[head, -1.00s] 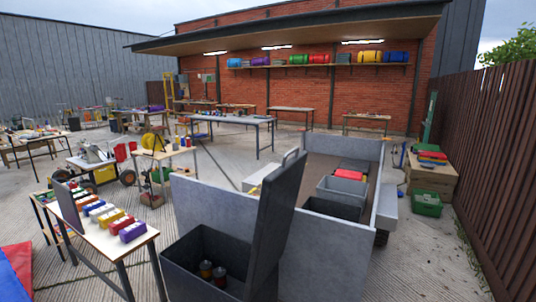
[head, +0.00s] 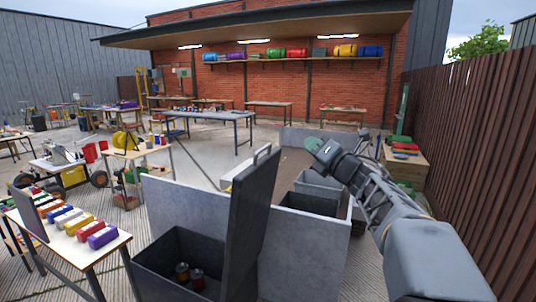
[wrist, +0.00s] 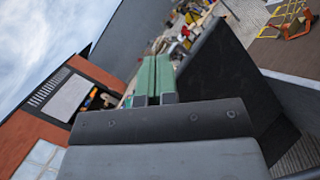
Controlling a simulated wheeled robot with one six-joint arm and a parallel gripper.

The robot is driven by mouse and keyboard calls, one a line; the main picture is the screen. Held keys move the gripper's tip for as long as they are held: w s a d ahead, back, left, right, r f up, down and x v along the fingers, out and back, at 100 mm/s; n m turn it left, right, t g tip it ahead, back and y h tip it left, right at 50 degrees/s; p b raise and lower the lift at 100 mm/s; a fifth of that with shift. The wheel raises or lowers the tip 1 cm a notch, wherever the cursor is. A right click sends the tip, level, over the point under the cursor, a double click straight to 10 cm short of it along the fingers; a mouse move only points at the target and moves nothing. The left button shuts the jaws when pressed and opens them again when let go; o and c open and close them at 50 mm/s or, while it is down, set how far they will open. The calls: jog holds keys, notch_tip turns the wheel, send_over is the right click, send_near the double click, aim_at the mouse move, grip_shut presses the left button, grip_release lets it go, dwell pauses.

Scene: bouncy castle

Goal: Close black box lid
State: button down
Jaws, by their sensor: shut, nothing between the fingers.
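The black box (head: 150,272) stands at the bottom middle of the head view, its open top showing two small cans (head: 190,274) inside. Its lid (head: 254,225) stands nearly upright on the box's right side, with a handle (head: 262,154) at its top edge. My gripper (head: 313,145) is to the right of the lid's top, apart from it in the picture. In the wrist view its green fingers (wrist: 153,78) are together with nothing between them. A dark panel (wrist: 232,85) to their right there looks like the lid.
A grey-walled trailer (head: 300,262) stands right behind the lid, with grey bins (head: 318,184) in it. A table (head: 75,262) with several coloured blocks is to the left of the box. A brown fence (head: 480,150) runs along the right.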

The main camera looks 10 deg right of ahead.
jog(key=n+g+y, duration=0.2)
jog(key=n+y, duration=0.1)
jog(key=n, duration=0.3)
jog(key=n+g+y+p, duration=0.45)
jog(key=n+g, duration=0.25)
jog(key=n, duration=0.3)
send_near(260, 152)
jog(key=x, duration=0.7)
jog(key=shift+a, duration=0.35)
jog(key=shift+d, duration=0.1)
